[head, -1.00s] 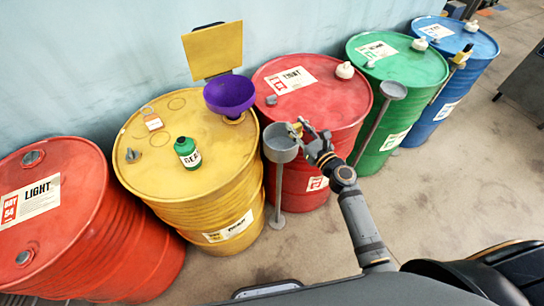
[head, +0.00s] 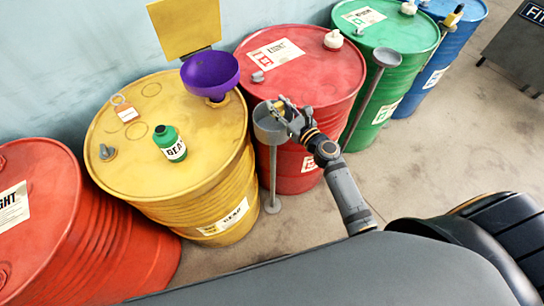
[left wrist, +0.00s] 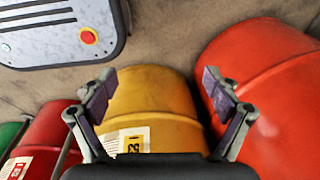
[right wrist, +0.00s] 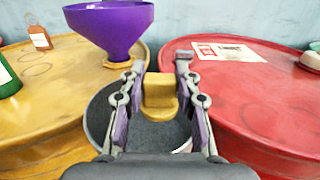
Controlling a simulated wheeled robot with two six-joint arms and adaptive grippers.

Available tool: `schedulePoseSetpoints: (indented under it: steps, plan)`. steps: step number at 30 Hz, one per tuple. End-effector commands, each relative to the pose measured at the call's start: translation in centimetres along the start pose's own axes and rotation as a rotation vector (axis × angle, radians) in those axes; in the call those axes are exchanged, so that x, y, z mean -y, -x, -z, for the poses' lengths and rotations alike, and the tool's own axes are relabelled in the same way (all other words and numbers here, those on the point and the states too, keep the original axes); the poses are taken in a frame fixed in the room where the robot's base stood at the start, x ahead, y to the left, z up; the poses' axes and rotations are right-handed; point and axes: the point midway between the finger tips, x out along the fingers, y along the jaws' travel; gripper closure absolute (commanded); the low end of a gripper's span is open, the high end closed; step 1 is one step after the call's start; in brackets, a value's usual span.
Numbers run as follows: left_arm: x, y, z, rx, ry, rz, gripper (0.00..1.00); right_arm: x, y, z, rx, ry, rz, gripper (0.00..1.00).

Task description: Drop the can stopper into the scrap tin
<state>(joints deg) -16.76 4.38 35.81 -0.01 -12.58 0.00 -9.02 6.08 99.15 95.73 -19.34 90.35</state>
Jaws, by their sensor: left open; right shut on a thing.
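The yellow can stopper (right wrist: 160,92) is held between the fingers of my right gripper (right wrist: 158,82). It shows small and partly hidden in the head view (head: 288,104). The scrap tin (head: 268,129) is a grey round cup on a thin stand between the yellow and red drums. In the right wrist view the open tin (right wrist: 98,118) lies below and behind the stopper, which appears above its mouth. My right gripper also shows at the tin's rim in the head view (head: 287,112). My left gripper (left wrist: 156,88) is open and empty, with drums below it.
A green can (head: 171,144) and a purple funnel (head: 210,75) stand on the yellow drum (head: 120,180). The red drum (head: 325,75) is right of the tin. Another grey cup on a stand (head: 387,57) is by the green drum (head: 385,30). The floor in front is clear.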

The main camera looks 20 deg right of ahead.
Motion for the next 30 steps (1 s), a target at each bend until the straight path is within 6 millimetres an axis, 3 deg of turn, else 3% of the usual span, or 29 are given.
schedulePoseSetpoints:
  steps: [8,9,14,24,30]
  plan:
    - [0.2,-0.2,-0.3,0.004,-0.001,0.002,0.11,0.0,0.0,0.2,0.0,0.0,0.0,0.82]
    - [0.2,-0.2,-0.6,0.007,-0.002,0.003,0.11,0.0,0.0,0.2,0.0,0.0,0.0,0.62]
    - [0.3,-0.2,-1.1,0.015,-0.002,0.003,0.11,0.0,0.0,0.2,0.0,0.0,0.0,0.41]
    - [0.5,-0.2,-1.1,0.015,-0.003,0.006,0.11,0.0,0.3,0.3,-0.001,0.0,0.0,0.41]
    - [0.4,-0.2,-1.0,0.014,-0.002,0.004,0.11,0.0,4.1,0.5,-0.006,0.002,-0.002,0.41]
